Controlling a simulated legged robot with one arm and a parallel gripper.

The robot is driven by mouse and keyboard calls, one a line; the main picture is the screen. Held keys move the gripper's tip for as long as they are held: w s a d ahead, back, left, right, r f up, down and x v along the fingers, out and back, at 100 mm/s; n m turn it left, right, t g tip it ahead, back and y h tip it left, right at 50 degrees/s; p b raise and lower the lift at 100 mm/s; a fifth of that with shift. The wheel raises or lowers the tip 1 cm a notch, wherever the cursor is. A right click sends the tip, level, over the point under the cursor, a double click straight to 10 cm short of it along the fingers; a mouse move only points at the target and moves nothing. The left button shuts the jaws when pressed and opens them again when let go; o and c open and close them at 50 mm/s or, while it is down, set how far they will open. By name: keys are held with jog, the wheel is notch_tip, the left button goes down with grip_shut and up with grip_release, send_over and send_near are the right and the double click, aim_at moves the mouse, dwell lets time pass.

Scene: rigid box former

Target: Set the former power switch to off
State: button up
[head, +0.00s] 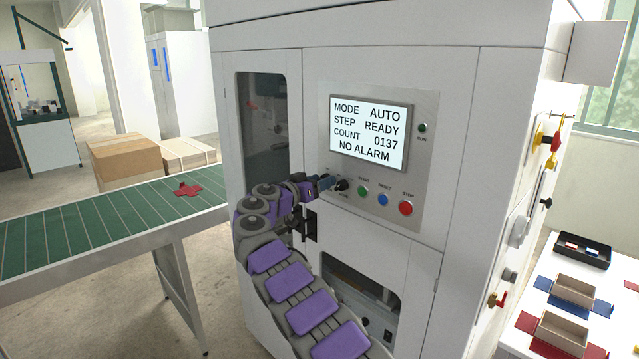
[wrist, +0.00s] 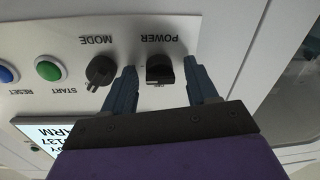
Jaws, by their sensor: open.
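My gripper (wrist: 161,66) is open, with one blue-grey finger on each side of the knob. Gaps show between the fingers and the knob, so it is not clamped. In the head view my gripper (head: 326,182) is at the control panel (head: 425,165), left of the black mode knob (head: 342,185). There it hides the power switch.
The mode knob (wrist: 101,71) is close beside one finger. Green start (head: 362,191), blue reset (head: 383,199) and red stop (head: 406,208) buttons lie to the right. The screen (head: 369,133) above reads AUTO, READY, NO ALARM. A green conveyor (head: 100,222) stands left.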

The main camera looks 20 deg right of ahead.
jog(key=shift+a, duration=0.25)
jog(key=shift+c, duration=0.8)
jog(key=shift+d, duration=0.3)
jog(key=c, duration=0.9)
jog(key=shift+o, duration=0.2)
